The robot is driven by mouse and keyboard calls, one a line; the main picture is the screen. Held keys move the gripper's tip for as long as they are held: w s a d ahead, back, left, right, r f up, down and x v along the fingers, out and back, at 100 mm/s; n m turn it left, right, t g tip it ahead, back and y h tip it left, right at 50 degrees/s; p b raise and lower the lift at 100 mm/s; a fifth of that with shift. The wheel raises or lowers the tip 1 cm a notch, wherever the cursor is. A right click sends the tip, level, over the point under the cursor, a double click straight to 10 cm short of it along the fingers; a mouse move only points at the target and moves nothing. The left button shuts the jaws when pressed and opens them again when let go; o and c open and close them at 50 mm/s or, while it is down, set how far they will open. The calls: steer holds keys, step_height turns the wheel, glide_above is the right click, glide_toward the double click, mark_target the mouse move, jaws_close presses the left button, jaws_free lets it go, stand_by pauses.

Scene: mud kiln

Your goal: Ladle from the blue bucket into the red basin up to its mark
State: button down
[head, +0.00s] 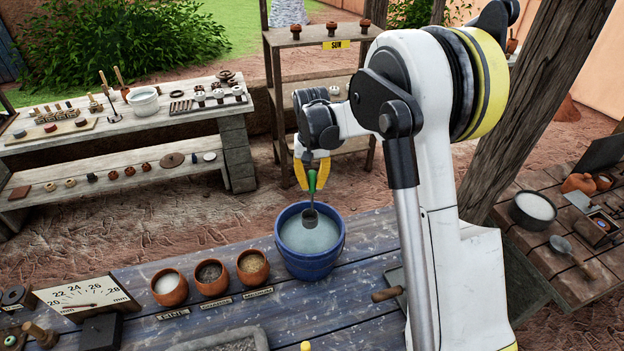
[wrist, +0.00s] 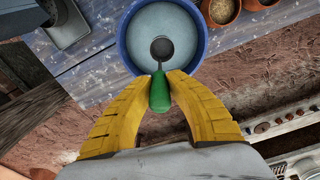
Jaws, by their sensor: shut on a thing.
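The blue bucket (head: 311,268) stands on the blue-grey plank table, with pale grey-blue liquid inside. Its rim (wrist: 124,42) also shows at the top of the wrist view. My gripper (head: 312,177) is above the bucket, its yellow fingers shut on the green handle of a ladle (head: 312,181). The green handle (wrist: 159,92) lies between the fingertips in the wrist view. The ladle's dark cup (head: 310,216) hangs within the bucket's outline; I cannot tell whether it touches the liquid. I see no red basin in either view.
Three terracotta pots (head: 211,278) with labels stand left of the bucket. A dial gauge (head: 82,296) is further left. A wooden-handled tool (head: 387,294) lies to the right, partly behind my arm. Shelves (head: 322,38) and a bench (head: 120,125) stand behind.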

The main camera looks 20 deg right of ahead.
mark_target(312, 208)
step_height(312, 208, down, 12)
steer(key=b, duration=0.8)
steer(key=shift+w+r, duration=0.1)
steer(key=shift+r, duration=0.25)
stand_by(0.3)
steer(key=shift+r+p, duration=3.45)
steer(key=shift+r, duration=3)
